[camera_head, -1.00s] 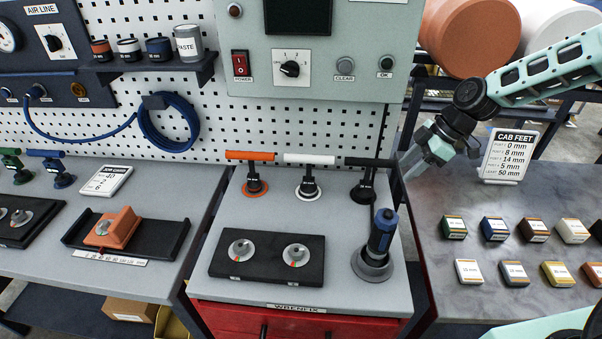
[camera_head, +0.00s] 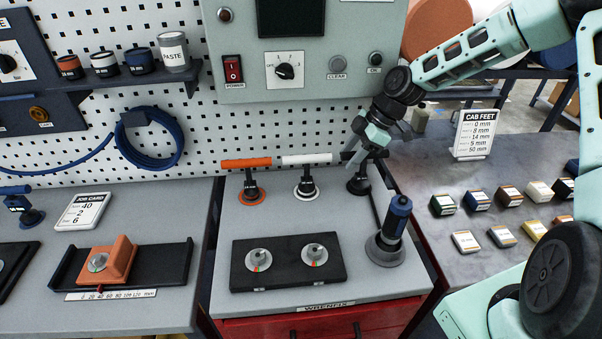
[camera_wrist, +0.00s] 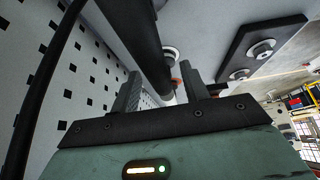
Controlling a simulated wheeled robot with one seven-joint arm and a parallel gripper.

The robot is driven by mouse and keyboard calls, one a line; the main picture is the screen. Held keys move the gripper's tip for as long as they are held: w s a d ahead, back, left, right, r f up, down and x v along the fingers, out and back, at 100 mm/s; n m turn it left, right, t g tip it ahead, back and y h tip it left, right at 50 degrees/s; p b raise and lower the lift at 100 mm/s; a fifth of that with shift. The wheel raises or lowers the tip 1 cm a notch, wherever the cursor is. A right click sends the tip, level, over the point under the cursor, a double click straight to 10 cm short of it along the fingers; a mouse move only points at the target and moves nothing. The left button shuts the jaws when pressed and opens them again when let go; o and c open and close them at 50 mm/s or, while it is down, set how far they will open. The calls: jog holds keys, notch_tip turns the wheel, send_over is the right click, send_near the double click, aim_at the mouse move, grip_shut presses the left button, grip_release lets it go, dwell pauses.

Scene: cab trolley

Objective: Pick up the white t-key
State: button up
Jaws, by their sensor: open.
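The white t-key (camera_head: 307,158) stands upright on the grey trolley top, its white bar level above a dark stem and round base. The orange t-key (camera_head: 246,163) stands to its left and the black t-key (camera_head: 359,183) to its right. My gripper (camera_head: 354,162) is at the black t-key's bar, to the right of the white bar, and partly hides the black one. In the wrist view my gripper (camera_wrist: 162,88) has its fingers apart, with a dark bar crossing close beyond them. I cannot pick out the white bar there.
A black plate with two dials (camera_head: 288,262) and a blue-handled tool (camera_head: 394,228) stand in front of the t-keys. A perforated wall (camera_head: 250,125) and a control box (camera_head: 300,60) are close behind. Small labelled blocks lie on the right bench (camera_head: 425,175).

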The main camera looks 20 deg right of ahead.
aim_at(310, 155)
jog(key=a, duration=0.2)
jog(key=w+a+p, duration=0.1)
jog(key=a, duration=0.2)
jog(key=a+p, duration=0.1)
jog(key=a, duration=0.2)
jog(key=shift+w+r, duration=0.1)
jog(key=shift+w, duration=0.2)
jog(key=a, duration=0.1)
jog(key=a+p, duration=0.1)
jog(key=shift+w+a, duration=0.2)
jog(key=shift+a, duration=0.15)
jog(key=shift+p+x, duration=0.3)
jog(key=shift+x, duration=0.8)
jog(key=shift+w+a+f, duration=0.1)
jog(key=shift+a+f, duration=0.05)
jog(key=shift+f, duration=0.3)
grip_shut()
